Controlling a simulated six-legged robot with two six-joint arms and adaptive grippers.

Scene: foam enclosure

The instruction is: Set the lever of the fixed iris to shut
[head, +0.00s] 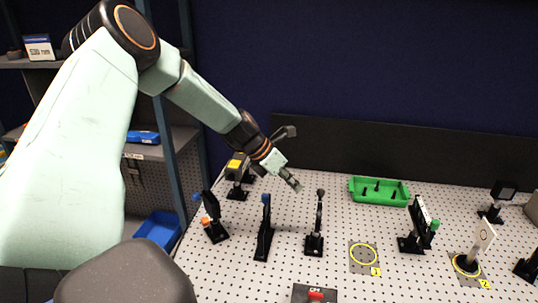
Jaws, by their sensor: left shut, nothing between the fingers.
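My left gripper (294,183) is shut and empty, pointing down and to the right above the perforated board. Just below and right of its tip stands a slim dark post-mounted part (318,220) with a round dark knob on top, seen nearly edge-on. It may be the fixed iris; I cannot tell for sure, and its lever setting cannot be read. A gap shows between fingertips and knob in the picture. Left of it stands another slim black part with a blue top (265,225). My right gripper is not in view.
A mount with blue and orange knobs (213,218) stands left. A green tray (380,198) lies behind; a green-knobbed mount (418,225) and white card (484,234) stand right. Yellow ring 1 (363,243) is empty. A red-switched box (315,295) is at front.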

